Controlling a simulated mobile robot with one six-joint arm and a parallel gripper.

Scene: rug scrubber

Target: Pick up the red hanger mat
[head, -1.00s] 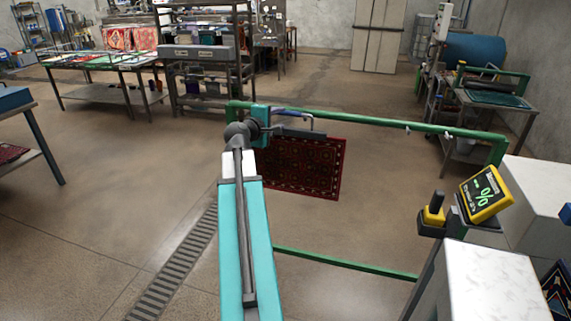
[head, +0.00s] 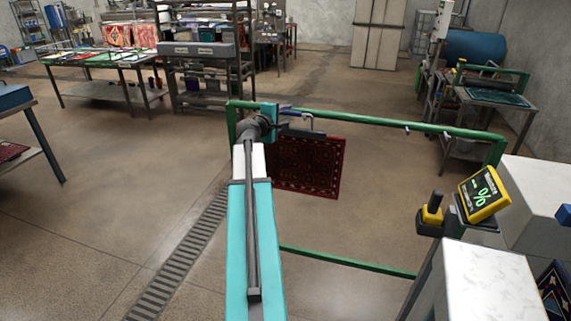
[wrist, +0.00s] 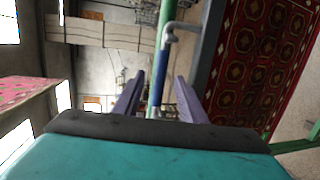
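The red hanger mat (head: 308,166) has a dark patterned field and hangs from a grey hanger bar (head: 300,132) with a hook over the green rail (head: 375,122). The mat (wrist: 262,60) also fills the right of the wrist view, with the bar along its edge and the grey hook (wrist: 176,32) near the top. My gripper (head: 288,109) is at the rail's left end, beside the hook. In the wrist view its two purple fingers (wrist: 159,78) are apart, with the rail showing between them.
The green frame has a low bar (head: 345,262) near the floor. A yellow display (head: 484,194) and white blocks (head: 490,280) stand at the right. A work table (head: 95,65) and a shelf rack (head: 205,60) stand behind.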

